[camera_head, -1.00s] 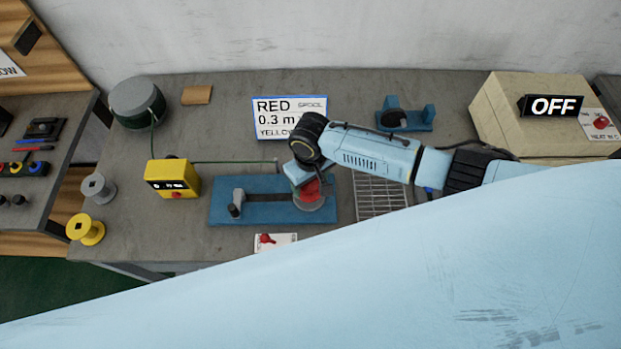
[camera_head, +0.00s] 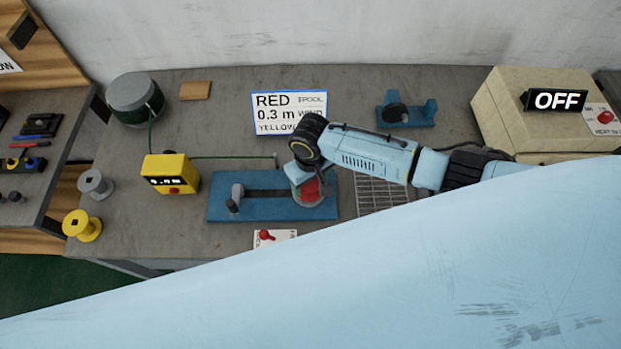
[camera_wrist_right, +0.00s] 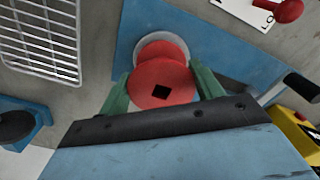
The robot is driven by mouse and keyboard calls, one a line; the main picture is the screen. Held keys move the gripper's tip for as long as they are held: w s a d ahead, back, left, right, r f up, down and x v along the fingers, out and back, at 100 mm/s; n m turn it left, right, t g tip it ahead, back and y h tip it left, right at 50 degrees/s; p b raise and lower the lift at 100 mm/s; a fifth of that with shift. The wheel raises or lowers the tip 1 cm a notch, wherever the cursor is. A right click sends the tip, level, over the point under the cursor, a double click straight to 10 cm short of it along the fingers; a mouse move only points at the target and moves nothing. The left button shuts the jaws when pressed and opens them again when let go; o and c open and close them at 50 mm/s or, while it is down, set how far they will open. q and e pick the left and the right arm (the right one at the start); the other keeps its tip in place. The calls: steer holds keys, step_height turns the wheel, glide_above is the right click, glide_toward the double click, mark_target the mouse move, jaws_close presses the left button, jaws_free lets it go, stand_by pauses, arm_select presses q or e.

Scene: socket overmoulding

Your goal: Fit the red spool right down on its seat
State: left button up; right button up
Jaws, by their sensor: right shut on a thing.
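The red spool (camera_wrist_right: 163,82) is between the green fingers of my right gripper (camera_wrist_right: 164,92), which is shut on it. In the right wrist view its upper flange with a square hole faces the camera, and a pale round seat (camera_wrist_right: 178,44) shows just past its edge. In the head view the red spool (camera_head: 311,191) is over the right end of the blue fixture (camera_head: 262,209), partly covered by my right gripper (camera_head: 309,188). I cannot tell whether the spool touches the seat. My left gripper is not in view.
A yellow meter box (camera_head: 171,175) stands left of the fixture, with a green wire behind. A red switch (camera_head: 266,235) is in front. A wire rack (camera_head: 380,192) lies to the right, a blue stand (camera_head: 407,114) behind. Grey (camera_head: 96,186) and yellow (camera_head: 83,226) spools stand at left.

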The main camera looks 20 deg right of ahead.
steer(key=shift+f, duration=0.45)
steer(key=o, duration=1.1)
steer(key=shift+c, duration=0.2)
steer(key=shift+r, duration=0.1)
step_height(320, 180, up, 13)
steer(key=shift+r+p, duration=0.15)
steer(key=shift+p, duration=0.2)
steer(key=shift+s, duration=0.1)
